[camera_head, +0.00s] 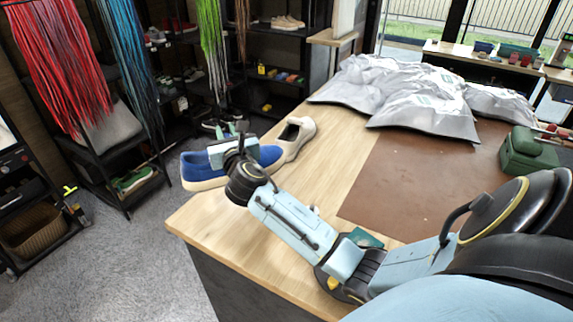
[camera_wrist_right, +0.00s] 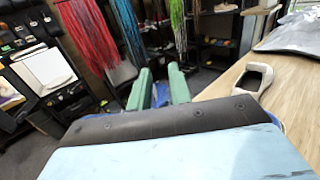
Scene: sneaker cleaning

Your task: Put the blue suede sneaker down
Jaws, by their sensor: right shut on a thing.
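The blue suede sneaker (camera_head: 200,170) has a pale sole and shows at the table's left edge in the head view. Its left end reaches past that edge, over the floor. My right gripper (camera_head: 229,130) is shut on it and hides its middle. I cannot tell whether the sole touches the table. In the right wrist view, the green fingers of my right gripper (camera_wrist_right: 160,92) point away from the camera, and only slivers of blue show behind the dark wrist edge. My left gripper is not in view.
A cream sneaker (camera_head: 299,137) stands on the wooden table (camera_head: 240,240) close behind the blue one. Silvery bags (camera_head: 420,100) lie at the back, and a brown mat (camera_head: 410,185) covers the middle right. A green box (camera_head: 528,152) sits at the right. Bare wood lies at the front left.

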